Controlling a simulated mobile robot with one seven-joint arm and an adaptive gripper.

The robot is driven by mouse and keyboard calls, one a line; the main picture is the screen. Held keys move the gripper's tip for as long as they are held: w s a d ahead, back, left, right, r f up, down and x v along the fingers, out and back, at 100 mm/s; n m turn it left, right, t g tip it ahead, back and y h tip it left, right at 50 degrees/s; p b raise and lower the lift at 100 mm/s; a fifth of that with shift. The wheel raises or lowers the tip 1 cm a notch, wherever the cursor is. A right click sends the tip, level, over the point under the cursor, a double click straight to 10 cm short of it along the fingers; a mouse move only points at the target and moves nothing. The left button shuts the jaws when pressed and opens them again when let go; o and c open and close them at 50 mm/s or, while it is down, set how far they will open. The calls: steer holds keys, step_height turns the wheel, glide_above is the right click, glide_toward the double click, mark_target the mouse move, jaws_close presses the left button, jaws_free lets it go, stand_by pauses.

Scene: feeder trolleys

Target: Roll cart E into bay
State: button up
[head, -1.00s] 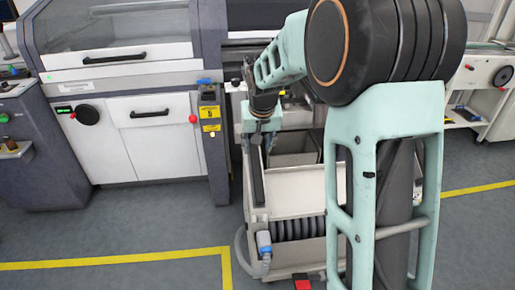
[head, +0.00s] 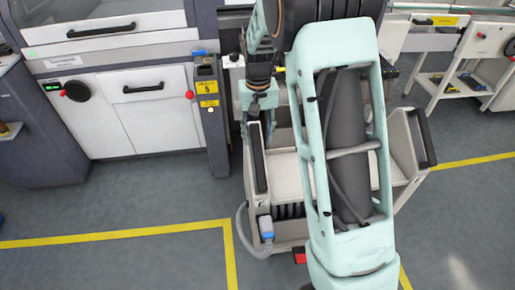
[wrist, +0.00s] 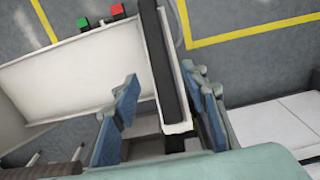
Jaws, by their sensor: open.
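The cart (head: 290,232) is a beige open-topped trolley standing beside the dark machine post; my arm hides its middle. A small label on its near end is too small to read. A long black handle bar (head: 259,165) runs along its left side. My gripper (head: 257,128) is open, pointing down at the far end of this bar. In the wrist view the blue fingers (wrist: 162,82) stand on either side of the black bar (wrist: 170,65), apart from each other. Contact with the bar cannot be told. The bay's extent is partly hidden by my arm and the cart.
A post with yellow labels (head: 208,108) and a white-doored machine (head: 130,110) stand close left of the cart. A grey hose with a blue connector (head: 265,228) hangs at its near corner. Yellow lines (head: 120,235) mark the floor; clear floor lies left. A white bench (head: 470,80) stands right.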

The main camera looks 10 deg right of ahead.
mark_target(258, 153)
step_height(258, 153, down, 9)
steer(key=shift+r, duration=0.1)
stand_by(0.3)
jaws_close()
stand_by(0.4)
